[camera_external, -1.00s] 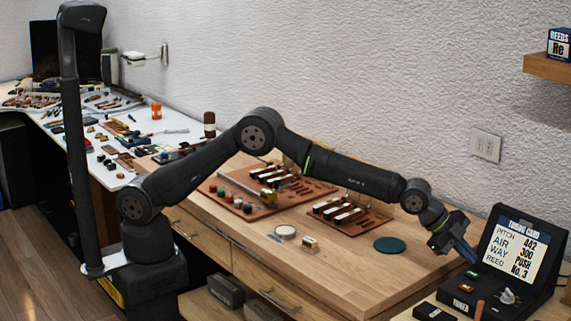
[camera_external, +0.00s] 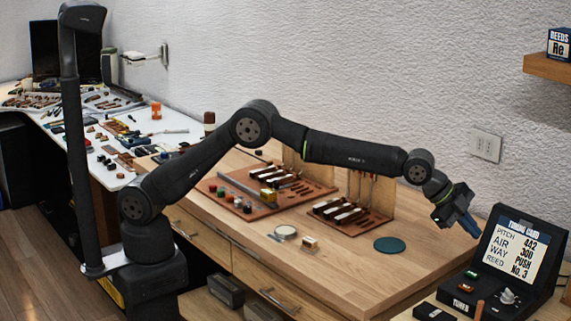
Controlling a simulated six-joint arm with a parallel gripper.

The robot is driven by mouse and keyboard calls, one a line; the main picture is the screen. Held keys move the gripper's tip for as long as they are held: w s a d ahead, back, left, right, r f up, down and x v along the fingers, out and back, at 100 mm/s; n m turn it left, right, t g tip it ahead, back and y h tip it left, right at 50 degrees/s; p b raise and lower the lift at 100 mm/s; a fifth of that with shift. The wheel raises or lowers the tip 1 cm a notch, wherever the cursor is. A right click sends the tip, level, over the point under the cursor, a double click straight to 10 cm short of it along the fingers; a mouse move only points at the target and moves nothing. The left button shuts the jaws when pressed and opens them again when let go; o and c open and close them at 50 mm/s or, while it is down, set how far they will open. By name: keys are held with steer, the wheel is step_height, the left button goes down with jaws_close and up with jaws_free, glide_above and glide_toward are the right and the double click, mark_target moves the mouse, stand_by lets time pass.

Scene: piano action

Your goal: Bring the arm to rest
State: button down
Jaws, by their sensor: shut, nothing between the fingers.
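The fingers appear clear of the tuner and of the wooden bench (camera_external: 345,275). The arm reaches across and above the bench from its base at left.
Two brown trays with reeds and small tools (camera_external: 262,212) (camera_external: 348,226) lie under the arm. A dark green disc (camera_external: 390,245), a round white-topped dish (camera_external: 285,232) and a small block (camera_external: 310,243) sit on the bench. A wall shelf (camera_external: 549,69) is at upper right.

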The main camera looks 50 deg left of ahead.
step_height(320, 180, up, 6)
steer(key=w+a+n+y, duration=0.1)
steer(key=w+a+n, duration=0.1)
steer(key=w+a, duration=0.5)
steer(key=w+a+n+y, duration=0.1)
steer(key=w+a, duration=0.6)
steer(key=a, duration=1.1)
steer(key=w+a+n+y, duration=0.1)
steer(key=w+a+n, duration=0.2)
steer(key=w+a, duration=0.4)
steer(key=a, duration=0.5)
steer(key=shift+w+a+n, duration=0.15)
steer(key=shift+w+n, duration=0.15)
steer(key=shift+n, duration=0.1)
stand_by(1.5)
